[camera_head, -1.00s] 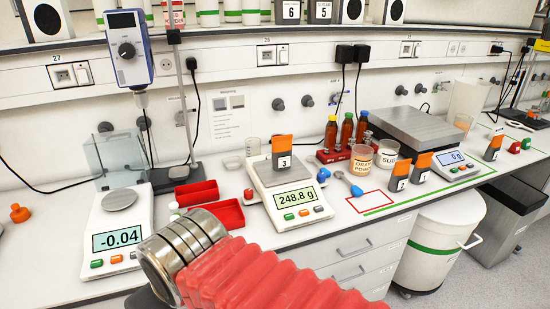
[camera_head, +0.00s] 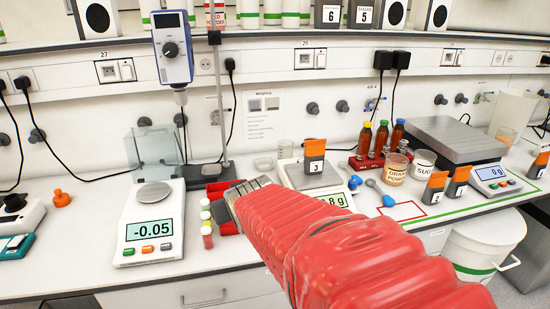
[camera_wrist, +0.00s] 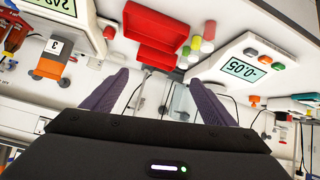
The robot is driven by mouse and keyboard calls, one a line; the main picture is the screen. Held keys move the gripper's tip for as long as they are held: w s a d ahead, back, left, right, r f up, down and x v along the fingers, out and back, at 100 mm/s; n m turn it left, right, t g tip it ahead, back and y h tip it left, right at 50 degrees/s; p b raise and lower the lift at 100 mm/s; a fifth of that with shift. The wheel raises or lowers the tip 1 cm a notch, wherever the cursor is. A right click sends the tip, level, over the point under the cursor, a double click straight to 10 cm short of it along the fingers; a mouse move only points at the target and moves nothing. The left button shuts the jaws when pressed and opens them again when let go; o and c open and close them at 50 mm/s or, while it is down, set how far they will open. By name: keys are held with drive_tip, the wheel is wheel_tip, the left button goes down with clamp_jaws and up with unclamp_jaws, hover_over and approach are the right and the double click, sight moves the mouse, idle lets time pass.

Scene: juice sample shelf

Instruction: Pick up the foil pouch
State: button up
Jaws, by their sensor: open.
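Several pouch-like packs with orange tops and dark, numbered bodies are in view; I cannot tell which one is meant by the foil pouch. Pack 3 (camera_head: 314,157) stands on the middle scale (camera_head: 300,177), and it also shows at the left of the wrist view (camera_wrist: 53,57). Pack 2 (camera_head: 434,188) and another pack (camera_head: 457,183) stand on the bench further right. My gripper (camera_wrist: 158,78) is open and empty in the wrist view, its two dark fingers spread, near the red trays (camera_wrist: 152,40).
The left scale (camera_head: 152,222) reads -0.05. Small coloured-capped vials (camera_head: 206,228) stand between it and the trays. A rack of brown bottles (camera_head: 368,160), two labelled tubs (camera_head: 395,170) and a large scale (camera_head: 458,142) are to the right.

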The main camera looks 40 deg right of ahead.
drive_tip(key=w+d+m+t+h, duration=0.1)
drive_tip(key=w+d+h, duration=0.1)
drive_tip(key=d, duration=0.9)
drive_tip(key=m+t+h, duration=0.2)
drive_tip(key=t, duration=0.3)
approach(316, 160)
drive_tip(key=v, duration=0.2)
drive_tip(key=shift+f, duration=0.2)
drive_tip(key=shift+w, duration=0.15)
drive_tip(key=shift+x, duration=4.25)
drive_tip(key=shift+d+r, duration=0.1)
drive_tip(key=shift+r, duration=0.1)
